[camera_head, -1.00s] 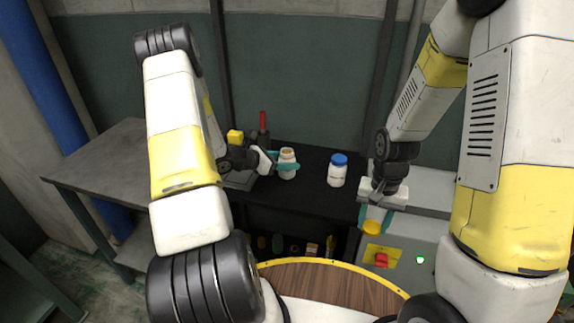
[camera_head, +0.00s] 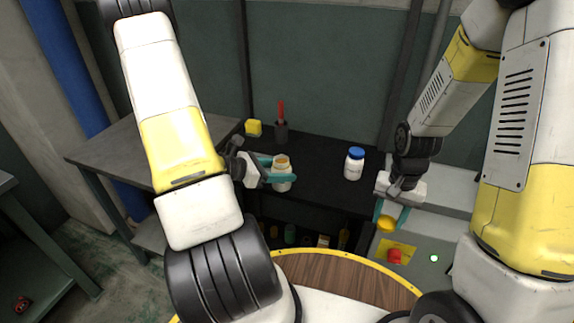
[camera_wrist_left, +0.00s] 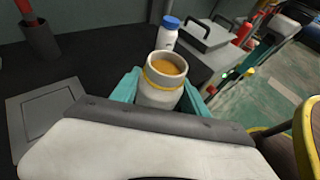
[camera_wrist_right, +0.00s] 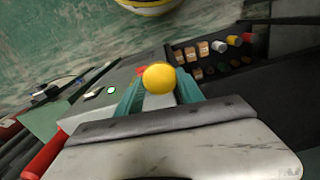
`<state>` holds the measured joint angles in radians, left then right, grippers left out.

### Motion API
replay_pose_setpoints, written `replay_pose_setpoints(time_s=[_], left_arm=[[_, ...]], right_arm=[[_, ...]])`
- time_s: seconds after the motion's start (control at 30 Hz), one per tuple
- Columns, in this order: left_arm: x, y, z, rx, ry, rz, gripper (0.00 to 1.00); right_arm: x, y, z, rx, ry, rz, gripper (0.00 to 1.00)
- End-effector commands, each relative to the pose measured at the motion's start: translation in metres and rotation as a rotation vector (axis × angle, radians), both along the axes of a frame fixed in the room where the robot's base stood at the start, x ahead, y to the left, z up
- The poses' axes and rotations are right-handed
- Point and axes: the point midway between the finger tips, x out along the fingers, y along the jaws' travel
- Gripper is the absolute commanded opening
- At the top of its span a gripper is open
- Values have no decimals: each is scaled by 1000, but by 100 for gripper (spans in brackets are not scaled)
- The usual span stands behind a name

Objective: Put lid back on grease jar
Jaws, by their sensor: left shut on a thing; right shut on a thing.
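The grease jar (camera_head: 282,174) is white with a yellow band and stands upright and open. Its orange-brown grease shows in the left wrist view (camera_wrist_left: 166,70). My left gripper (camera_head: 280,178) is shut around the jar, with a teal finger on each side. The yellow lid (camera_head: 386,223) is held between the teal fingers of my right gripper (camera_head: 391,214). It also shows in the right wrist view (camera_wrist_right: 159,79). The lid is to the right of the jar and apart from it, in front of the grey cabinet.
A white bottle with a blue cap (camera_head: 354,163) stands on the black table (camera_head: 318,150), right of the jar. The grey cabinet has a red button (camera_head: 394,256).

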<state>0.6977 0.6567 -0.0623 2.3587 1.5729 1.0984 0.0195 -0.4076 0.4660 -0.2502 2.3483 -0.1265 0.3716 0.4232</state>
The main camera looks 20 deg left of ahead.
Motion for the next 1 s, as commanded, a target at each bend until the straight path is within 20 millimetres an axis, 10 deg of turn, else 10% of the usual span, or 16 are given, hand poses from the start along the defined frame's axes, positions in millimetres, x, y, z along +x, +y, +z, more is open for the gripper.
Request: replay_pose_setpoints(time_s=[0.33,0.37,0.63,1.0], left_arm=[[-1,0,1,-1,-1,0,0],[-1,0,1,-1,-1,0,50],[-1,0,1,-1,-1,0,0],[3,-3,2,-3,-3,9,0]], right_arm=[[0,0,0,0,0,0,8],[0,0,0,0,0,0,8],[0,0,0,0,0,0,8],[3,-2,0,0,-1,2,8]])
